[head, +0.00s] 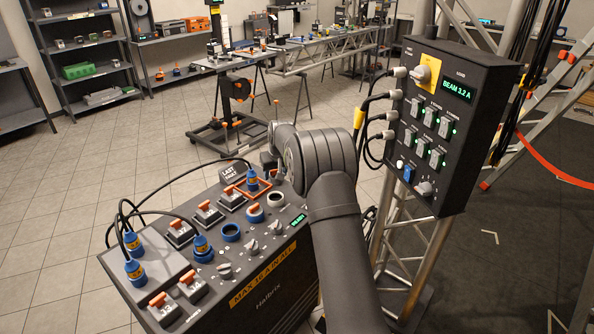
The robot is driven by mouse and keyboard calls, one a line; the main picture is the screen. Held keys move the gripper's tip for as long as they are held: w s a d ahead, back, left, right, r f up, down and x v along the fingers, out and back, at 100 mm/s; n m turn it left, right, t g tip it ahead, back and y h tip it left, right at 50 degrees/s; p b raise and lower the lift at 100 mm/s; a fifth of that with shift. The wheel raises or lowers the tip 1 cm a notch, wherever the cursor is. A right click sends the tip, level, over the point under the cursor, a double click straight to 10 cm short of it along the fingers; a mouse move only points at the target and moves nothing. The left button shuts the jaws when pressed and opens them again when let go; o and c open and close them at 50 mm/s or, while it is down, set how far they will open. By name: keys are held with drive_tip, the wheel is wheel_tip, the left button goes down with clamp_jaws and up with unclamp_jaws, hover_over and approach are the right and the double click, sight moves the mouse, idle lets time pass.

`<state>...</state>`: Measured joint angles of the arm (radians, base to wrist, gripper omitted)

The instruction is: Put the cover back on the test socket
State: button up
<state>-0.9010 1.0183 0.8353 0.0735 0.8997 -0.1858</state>
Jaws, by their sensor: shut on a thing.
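My gripper (269,162) is at the far right end of the black console (270,283), mostly hidden behind my own wrist. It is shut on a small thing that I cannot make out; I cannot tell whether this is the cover. Which one is the test socket I cannot read.
Blue plugs stand in the console, one inside an orange frame (252,181), one near the front (202,247). Black cables (180,183) loop behind. A control box (448,120) hangs on the truss at right.

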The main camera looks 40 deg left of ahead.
drive_tip(key=shift+s+a+f, duration=0.2)
drive_tip(key=shift+s+f, duration=0.05)
drive_tip(key=shift+f, duration=2.95)
drive_tip(key=shift+f, duration=0.6)
drive_tip(key=o, duration=1.6)
drive_tip(key=shift+r, duration=4.55)
drive_tip(key=shift+f, duration=0.1)
